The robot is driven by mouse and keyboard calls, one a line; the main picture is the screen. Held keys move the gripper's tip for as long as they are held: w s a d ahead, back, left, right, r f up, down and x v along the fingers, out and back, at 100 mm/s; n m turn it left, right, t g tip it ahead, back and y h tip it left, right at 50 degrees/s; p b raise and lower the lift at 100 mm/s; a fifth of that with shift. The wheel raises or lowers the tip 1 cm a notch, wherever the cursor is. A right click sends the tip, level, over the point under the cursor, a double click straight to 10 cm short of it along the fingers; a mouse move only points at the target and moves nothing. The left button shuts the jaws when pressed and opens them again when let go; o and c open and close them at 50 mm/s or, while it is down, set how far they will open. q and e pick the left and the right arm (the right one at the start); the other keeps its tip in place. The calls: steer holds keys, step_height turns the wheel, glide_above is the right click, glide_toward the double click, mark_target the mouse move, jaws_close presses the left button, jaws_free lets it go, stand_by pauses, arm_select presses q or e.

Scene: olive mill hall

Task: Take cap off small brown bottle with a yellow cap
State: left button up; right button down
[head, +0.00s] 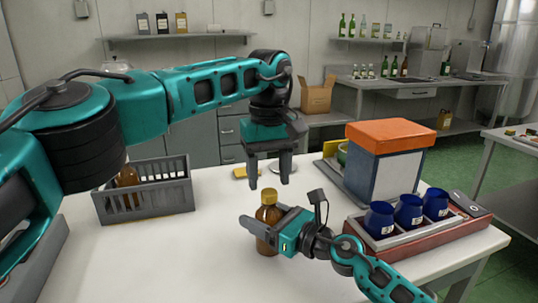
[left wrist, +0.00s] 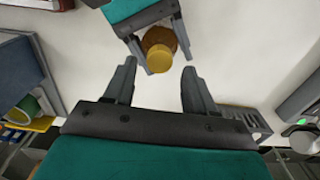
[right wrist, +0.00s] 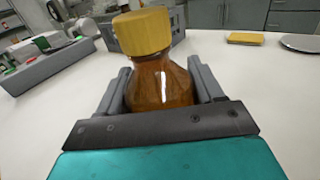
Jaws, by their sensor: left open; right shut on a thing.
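The small brown bottle (head: 267,214) stands upright on the white table (head: 150,256) with its yellow cap (head: 269,196) on. My right gripper (head: 262,228) is shut on the bottle's body; in the right wrist view the fingers sit on both sides of the brown glass (right wrist: 160,82), below the cap (right wrist: 141,32). My left gripper (head: 269,175) is open and empty, pointing down above and slightly behind the cap. In the left wrist view the cap (left wrist: 159,61) is seen from above, beyond the open fingertips (left wrist: 157,72) and apart from them.
A grey crate (head: 160,205) with a brown bottle (head: 127,180) inside stands at the left. At the right are a tray (head: 415,236) of blue jars (head: 409,210) and an orange-topped box (head: 385,160). A yellow block (head: 246,172) lies behind my left gripper. The front left table is clear.

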mark_target(269, 191)
arm_select(q)
steer(key=shift+f, duration=1.55)
